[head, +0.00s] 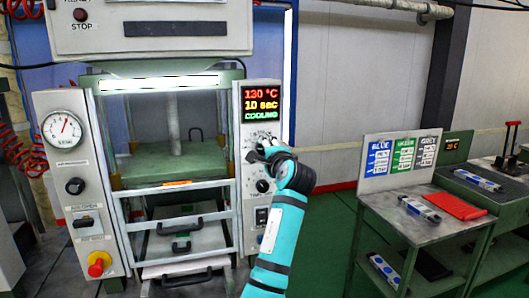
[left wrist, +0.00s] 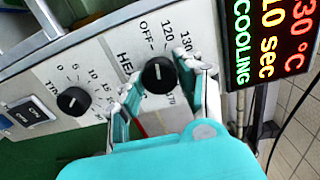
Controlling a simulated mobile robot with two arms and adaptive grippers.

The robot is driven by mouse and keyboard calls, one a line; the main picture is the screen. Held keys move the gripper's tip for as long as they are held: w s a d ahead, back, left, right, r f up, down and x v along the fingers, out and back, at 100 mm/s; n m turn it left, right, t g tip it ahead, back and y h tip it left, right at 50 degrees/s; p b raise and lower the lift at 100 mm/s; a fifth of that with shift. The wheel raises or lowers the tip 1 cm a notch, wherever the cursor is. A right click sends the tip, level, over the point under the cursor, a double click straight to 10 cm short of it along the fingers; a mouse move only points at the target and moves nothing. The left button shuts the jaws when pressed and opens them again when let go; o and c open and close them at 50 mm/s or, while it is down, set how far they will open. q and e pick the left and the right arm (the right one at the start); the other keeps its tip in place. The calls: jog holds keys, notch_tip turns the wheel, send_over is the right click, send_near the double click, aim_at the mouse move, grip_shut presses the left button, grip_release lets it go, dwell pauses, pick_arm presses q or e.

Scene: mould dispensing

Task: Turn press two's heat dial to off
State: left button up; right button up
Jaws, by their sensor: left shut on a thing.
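The heat dial (left wrist: 160,76) is a black round knob on a light panel, marked OFF, 120, 130 and on to 170. Its white pointer mark faces the upper side of the scale, around 120 to 130. My left gripper (left wrist: 158,80) has a finger on each side of the dial and is shut on it. In the head view my left gripper (head: 264,150) is at the press's right panel (head: 251,215) and mostly covers the dial. The display (head: 261,105) above reads 130 °C, 10 sec, COOLING. My right gripper is not in view.
The timer dial (left wrist: 74,101) sits close beside the heat dial, with a switch (head: 262,217) below. The left panel has a gauge (head: 63,130) and a red-yellow emergency knob (head: 98,263). A bench (head: 385,198) with a red folder (head: 455,206) stands right.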

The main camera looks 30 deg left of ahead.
pick_arm(q)
jog(key=shift+f+n, duration=0.1)
jog(key=shift+n, duration=1)
jog(key=o, duration=1.1)
jog(key=shift+o, duration=0.2)
jog(key=v, duration=1.2)
